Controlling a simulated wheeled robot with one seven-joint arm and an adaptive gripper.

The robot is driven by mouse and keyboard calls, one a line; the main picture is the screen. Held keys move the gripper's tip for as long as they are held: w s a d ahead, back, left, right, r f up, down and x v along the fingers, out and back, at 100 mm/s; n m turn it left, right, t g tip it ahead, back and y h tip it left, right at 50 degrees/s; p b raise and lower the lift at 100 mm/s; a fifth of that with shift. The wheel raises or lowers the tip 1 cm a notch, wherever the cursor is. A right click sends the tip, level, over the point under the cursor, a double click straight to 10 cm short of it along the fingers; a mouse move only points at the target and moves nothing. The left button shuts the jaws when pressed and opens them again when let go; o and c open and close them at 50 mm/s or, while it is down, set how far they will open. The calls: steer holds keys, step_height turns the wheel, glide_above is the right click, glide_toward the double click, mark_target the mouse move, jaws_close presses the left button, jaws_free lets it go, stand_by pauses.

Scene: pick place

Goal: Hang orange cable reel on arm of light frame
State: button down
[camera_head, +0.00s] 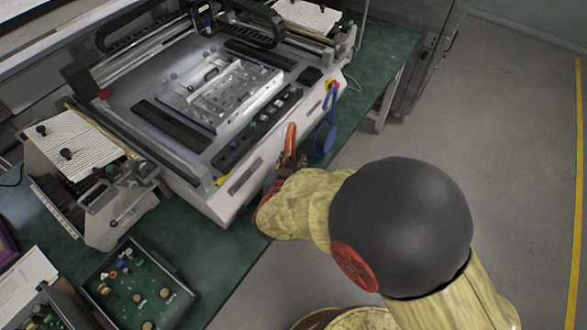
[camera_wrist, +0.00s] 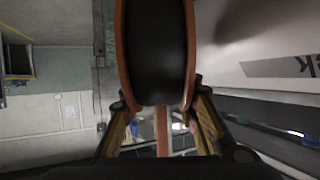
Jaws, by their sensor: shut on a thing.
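The orange cable reel (camera_head: 291,139) is at my gripper (camera_head: 284,172), in front of the light grey machine's near side. In the wrist view the reel (camera_wrist: 156,55) fills the upper middle, with two orange rims and a dark core between them. My gripper (camera_wrist: 161,110) is shut on the lower part of the reel, one finger at each side. In the head view my arm hides part of the gripper. I cannot clearly pick out the light frame or its arm in either view.
The light grey machine (camera_head: 265,148) stands on a green table (camera_head: 376,58). A blue object (camera_head: 325,138) is at the machine's right front corner, close to the reel. A tray with small parts (camera_head: 135,290) is at lower left. Grey floor at right is clear.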

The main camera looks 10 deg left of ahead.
mark_target(293, 166)
steer(key=shift+w+a+f, duration=0.1)
steer(key=shift+w+f, duration=0.15)
steer(key=shift+w, duration=0.05)
steer(key=f+b, duration=0.1)
steer(key=f, duration=0.1)
steer(key=f+b, duration=0.1)
steer(key=shift+w+f+b, duration=0.25)
steer(key=shift+f+b, duration=0.1)
steer(key=shift+r, duration=0.1)
steer(key=c, duration=1.4)
jaws_free()
steer(key=shift+f, duration=0.2)
steer(key=shift+o, duration=0.3)
